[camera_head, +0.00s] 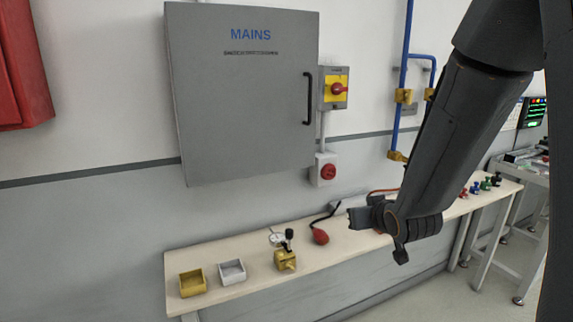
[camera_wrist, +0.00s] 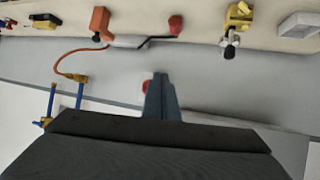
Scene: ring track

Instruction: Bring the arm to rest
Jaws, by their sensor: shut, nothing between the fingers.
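My arm (camera_head: 450,130) comes down from the upper right in the head view and bends at its wrist. My gripper (camera_head: 356,218) points left, in front of the bench's back edge in the picture. In the wrist view my gripper (camera_wrist: 161,92) shows as two narrow fingers pressed together, shut and empty. The fingers stand against the grey wall in that view, with no object touching them.
The narrow bench (camera_head: 235,293) carries a yellow bin (camera_head: 192,283), a white bin (camera_head: 232,272), a brass valve (camera_head: 286,261) and a red bulb (camera_head: 320,236). Behind it hang the grey MAINS cabinet (camera_head: 245,110), a red-yellow switch (camera_head: 337,89) and blue pipes (camera_head: 402,80).

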